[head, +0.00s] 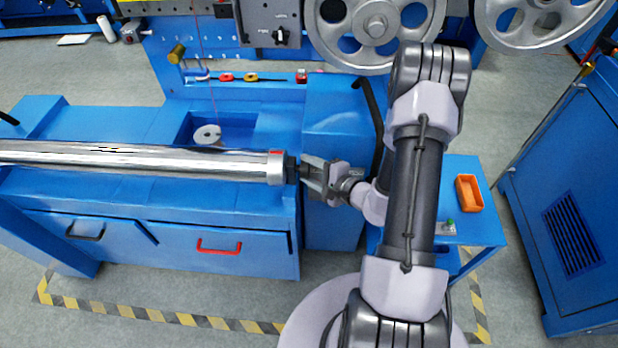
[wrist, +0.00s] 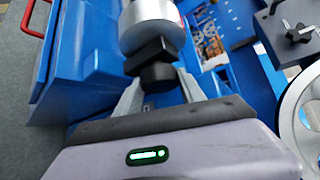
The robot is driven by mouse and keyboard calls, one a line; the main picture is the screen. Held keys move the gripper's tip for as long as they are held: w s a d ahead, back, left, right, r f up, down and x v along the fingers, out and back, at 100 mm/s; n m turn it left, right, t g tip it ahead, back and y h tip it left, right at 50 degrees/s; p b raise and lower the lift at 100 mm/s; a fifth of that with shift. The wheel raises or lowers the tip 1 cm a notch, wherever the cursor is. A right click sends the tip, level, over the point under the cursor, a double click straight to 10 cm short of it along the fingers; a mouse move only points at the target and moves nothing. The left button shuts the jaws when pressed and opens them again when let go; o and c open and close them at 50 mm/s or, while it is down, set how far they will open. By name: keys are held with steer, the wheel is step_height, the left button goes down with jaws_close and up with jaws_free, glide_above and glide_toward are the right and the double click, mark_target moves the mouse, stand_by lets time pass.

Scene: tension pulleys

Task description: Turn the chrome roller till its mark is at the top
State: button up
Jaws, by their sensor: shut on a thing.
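The chrome roller (head: 150,160) lies level along the blue bench and runs out of the head view at the left. A small red mark (head: 276,153) shows on the upper side of its right end collar. My gripper (head: 298,172) is at that right end and is shut on the roller's dark end stub. In the wrist view the black stub (wrist: 153,62) sits between my fingers (wrist: 157,92), with the roller's silver end (wrist: 147,22) just beyond it. The mark cannot be made out in the wrist view.
The blue bench (head: 120,205) has drawers with a black and a red handle below the roller. A panel with large spoked pulleys (head: 375,28) stands behind my arm. A side table with an orange bin (head: 468,194) is at the right. Striped floor tape runs in front.

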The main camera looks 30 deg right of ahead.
steer(key=shift+b, duration=0.5)
steer(key=o, duration=1.4)
steer(key=p+v, duration=0.1)
steer(key=v, duration=0.4)
steer(key=p+v, duration=0.2)
steer(key=v, duration=0.4)
steer(key=p+v, duration=0.1)
steer(key=v, duration=0.5)
steer(key=shift+s+a+f, duration=0.1)
steer(key=shift+s+f, duration=0.1)
steer(key=shift+s, duration=0.1)
